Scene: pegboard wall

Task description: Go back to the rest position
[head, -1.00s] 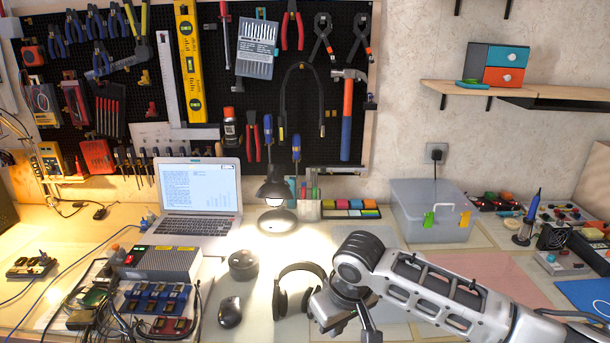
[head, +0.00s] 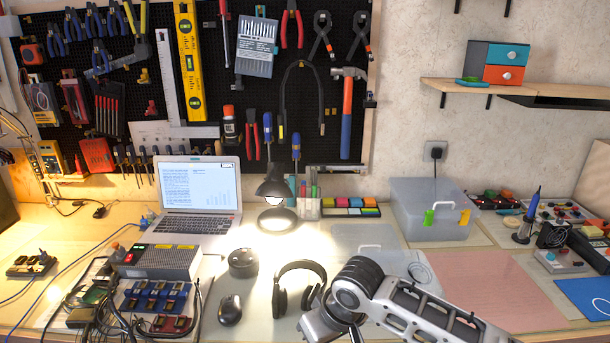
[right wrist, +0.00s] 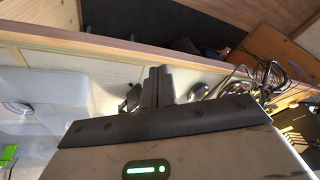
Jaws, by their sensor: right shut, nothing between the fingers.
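My right arm (head: 420,305) comes in from the lower right of the head view and bends near the desk's front, beside the black headphones (head: 300,285). Its gripper is mostly cut off by the bottom edge there. In the right wrist view my right gripper (right wrist: 158,84) shows its two dark fingers together, with nothing between them. My left gripper and left arm are not in view.
A mouse (head: 230,310), a lamp (head: 274,205) and a laptop (head: 198,197) are left of the arm. A grey lidded bin (head: 432,205) and a pink mat (head: 500,290) are on the right. The wrist view shows the wooden desk edge (right wrist: 100,45) close by the fingers.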

